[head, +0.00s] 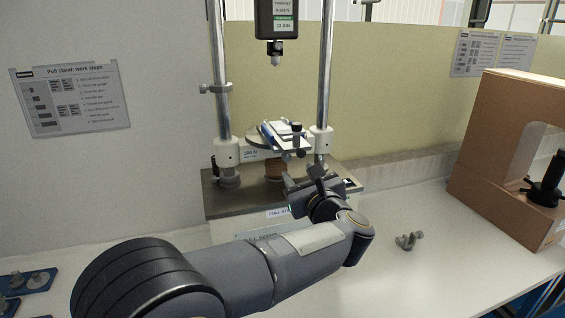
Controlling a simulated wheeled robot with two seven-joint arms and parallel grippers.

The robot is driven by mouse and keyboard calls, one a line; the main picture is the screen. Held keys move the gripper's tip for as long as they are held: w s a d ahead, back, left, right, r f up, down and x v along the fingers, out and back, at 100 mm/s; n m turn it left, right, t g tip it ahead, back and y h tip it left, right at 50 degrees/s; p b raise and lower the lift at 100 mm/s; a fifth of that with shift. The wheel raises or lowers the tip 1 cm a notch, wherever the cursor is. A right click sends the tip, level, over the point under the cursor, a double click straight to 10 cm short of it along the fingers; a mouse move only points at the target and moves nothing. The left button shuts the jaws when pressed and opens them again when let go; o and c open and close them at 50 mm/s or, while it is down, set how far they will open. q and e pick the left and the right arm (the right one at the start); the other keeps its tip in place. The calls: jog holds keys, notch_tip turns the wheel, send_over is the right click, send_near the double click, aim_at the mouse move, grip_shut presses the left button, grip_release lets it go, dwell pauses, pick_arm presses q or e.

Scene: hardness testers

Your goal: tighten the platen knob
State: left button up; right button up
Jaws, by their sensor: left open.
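The test stand (225,190) has two chrome columns and a grey base. A round platen (260,136) sits low between the columns, with a small white and blue fixture (288,136) on it. A brown ribbed post (275,168) stands below the platen. My left gripper (303,177) is open, in front of and below the fixture, over the base's front right part. It appears empty; contact is unclear. My right gripper is out of view.
A force gauge (278,22) hangs above the platen. A brown arched frame (490,150) with a black knob (547,185) stands at right. A small metal clamp (408,240) lies on the white bench. Blue trays (28,283) sit at lower left. The bench front right is clear.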

aim_at(288, 158)
pick_arm(q)
jog(key=p+x, duration=0.2)
jog(key=x, duration=0.4)
jog(key=shift+w+r+p, duration=0.15)
jog(key=shift+w+p, duration=0.05)
jog(key=shift+p, duration=0.15)
jog(key=shift+w+a, duration=0.2)
jog(key=shift+w, duration=0.15)
grip_shut()
jog(key=m+b, duration=0.2)
jog(key=b, duration=0.3)
jog(key=shift+f, duration=0.4)
jog(key=shift+r+m+b, duration=0.15)
jog(key=shift+m+b, duration=0.15)
jog(key=shift+m, duration=0.5)
jog(key=shift+r+m, duration=0.1)
jog(key=shift+m, duration=1.6)
